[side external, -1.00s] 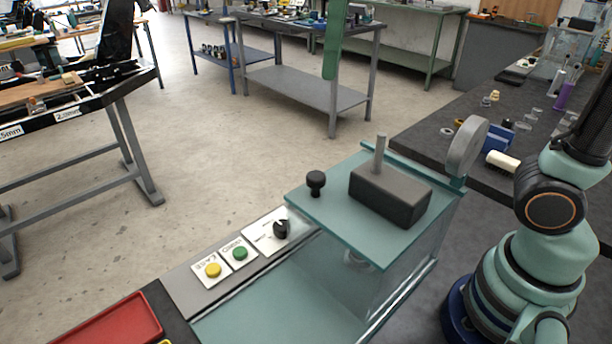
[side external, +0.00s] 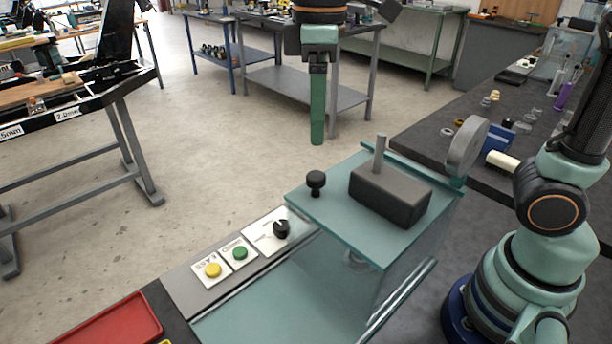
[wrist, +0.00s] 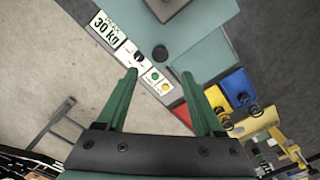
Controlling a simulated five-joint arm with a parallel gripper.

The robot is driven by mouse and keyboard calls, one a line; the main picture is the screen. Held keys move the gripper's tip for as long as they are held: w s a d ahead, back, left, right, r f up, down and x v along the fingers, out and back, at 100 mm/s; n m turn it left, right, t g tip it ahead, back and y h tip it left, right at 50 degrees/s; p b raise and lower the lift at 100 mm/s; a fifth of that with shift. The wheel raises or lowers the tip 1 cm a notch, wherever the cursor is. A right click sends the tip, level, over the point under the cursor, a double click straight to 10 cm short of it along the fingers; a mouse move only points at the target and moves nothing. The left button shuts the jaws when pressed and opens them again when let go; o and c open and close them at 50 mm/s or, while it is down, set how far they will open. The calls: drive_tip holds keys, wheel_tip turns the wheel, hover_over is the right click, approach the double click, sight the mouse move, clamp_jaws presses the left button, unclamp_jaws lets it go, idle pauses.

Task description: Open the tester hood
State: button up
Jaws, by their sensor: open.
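The tester hood (side external: 333,222) is a teal-topped, clear-walled cover on the tester, and its lid lies flat. A black round knob (side external: 316,180) stands near its left corner, and a dark block (side external: 392,190) with an upright post sits on top. In the wrist view the knob (wrist: 160,53) shows just beyond and between my fingertips. My gripper (side external: 317,140) hangs with green fingers pointing down, above the knob in the picture and apart from it. In the wrist view my gripper (wrist: 159,76) is open and empty.
A panel beside the hood carries a yellow button (side external: 213,270), a green button (side external: 240,253) and a black dial (side external: 281,229). A red tray (side external: 115,322) lies at the front. A grey disc (side external: 467,146) stands at the hood's back right.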

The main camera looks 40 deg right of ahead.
sight(316, 175)
wheel_tip(316, 175, down, 9)
drive_tip(key=shift+f, duration=0.1)
idle(0.4)
clamp_jaws()
idle(1.3)
